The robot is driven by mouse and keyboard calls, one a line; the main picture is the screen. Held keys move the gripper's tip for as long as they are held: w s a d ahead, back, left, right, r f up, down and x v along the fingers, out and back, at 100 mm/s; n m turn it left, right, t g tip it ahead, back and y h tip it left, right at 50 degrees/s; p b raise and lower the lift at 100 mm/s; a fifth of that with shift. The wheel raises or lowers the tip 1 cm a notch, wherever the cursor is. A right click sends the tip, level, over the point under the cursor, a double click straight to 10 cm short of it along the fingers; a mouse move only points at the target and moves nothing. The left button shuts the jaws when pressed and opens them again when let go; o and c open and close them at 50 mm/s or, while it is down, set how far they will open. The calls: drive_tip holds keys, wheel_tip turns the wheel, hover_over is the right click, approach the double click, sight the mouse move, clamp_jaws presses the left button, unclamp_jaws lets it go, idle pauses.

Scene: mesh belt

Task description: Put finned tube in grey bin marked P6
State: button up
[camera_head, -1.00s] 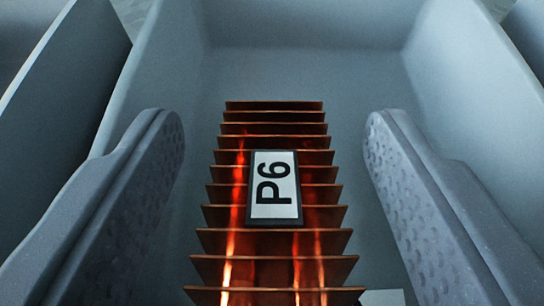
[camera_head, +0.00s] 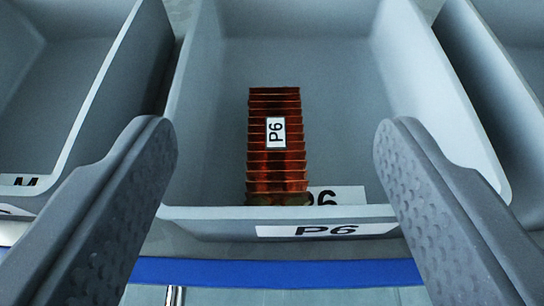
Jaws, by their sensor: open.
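The copper-coloured finned tube (camera_head: 276,172) lies inside the grey bin marked P6 (camera_head: 190,140), with its small P6 tag facing up. Its near end is close to the bin's front wall and partly covers a second P6 label on the bin floor. The front wall carries a P6 label (camera_head: 326,230). My gripper (camera_head: 274,150) is open, its two fingers wide apart on either side of the picture. The tube shows between the fingers but farther off, and neither finger touches it.
Another grey bin (camera_head: 75,140) stands to the left, with a partly seen label. A third grey bin (camera_head: 500,60) stands to the right. A blue strip (camera_head: 270,272) runs below the bins' front.

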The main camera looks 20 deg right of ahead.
drive_tip(key=shift+v, duration=0.95)
drive_tip(key=w+a+r+n+t+y, duration=0.1)
drive_tip(key=w+a+r+y, duration=0.15)
drive_tip(key=r, duration=0.95)
drive_tip(key=w+a+r+n+y, duration=0.1)
drive_tip(key=w+a+r+y, duration=0.2)
drive_tip(key=r, duration=1)
drive_tip(key=s+d+r, duration=0.4)
drive_tip(key=r, duration=0.4)
drive_tip(key=s+d+r+n+t+h, duration=0.1)
drive_tip(key=s+d+r, duration=0.3)
drive_tip(key=r, duration=0.4)
drive_tip(key=s+d+r, duration=0.4)
drive_tip(key=s+r, duration=0.2)
drive_tip(key=r, duration=0.3)
drive_tip(key=shift+s+d+n, duration=0.25)
drive_tip(key=shift+n, duration=0.05)
drive_tip(key=shift+r, duration=0.1)
